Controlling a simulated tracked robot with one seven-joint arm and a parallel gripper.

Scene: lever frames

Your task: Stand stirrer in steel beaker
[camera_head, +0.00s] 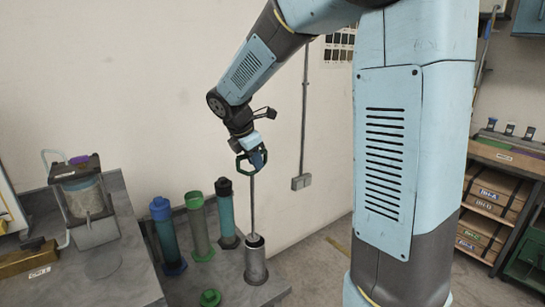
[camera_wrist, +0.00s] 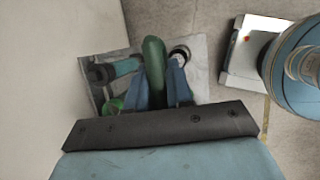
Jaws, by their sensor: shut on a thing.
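The stirrer (camera_head: 252,205) is a thin grey rod with a green loop handle at its top. My gripper (camera_head: 257,158) is shut on the handle, and the rod hangs nearly upright. The green handle also shows between the blue fingers in the wrist view (camera_wrist: 153,65). The steel beaker (camera_head: 256,266) is a narrow grey cylinder standing upright near the bench's right edge, directly below my gripper. The rod's lower end meets the beaker's dark mouth in the head view. I cannot tell how far inside it reaches. The beaker's rim shows beside the handle in the wrist view (camera_wrist: 180,54).
Several capped cylinders stand left of the beaker: a blue one (camera_head: 168,238), a green-topped one (camera_head: 200,230) and a dark-capped one (camera_head: 227,215). A green piece (camera_head: 210,298) is at the front. A lidded container (camera_head: 85,195) stands left. The wall is close behind.

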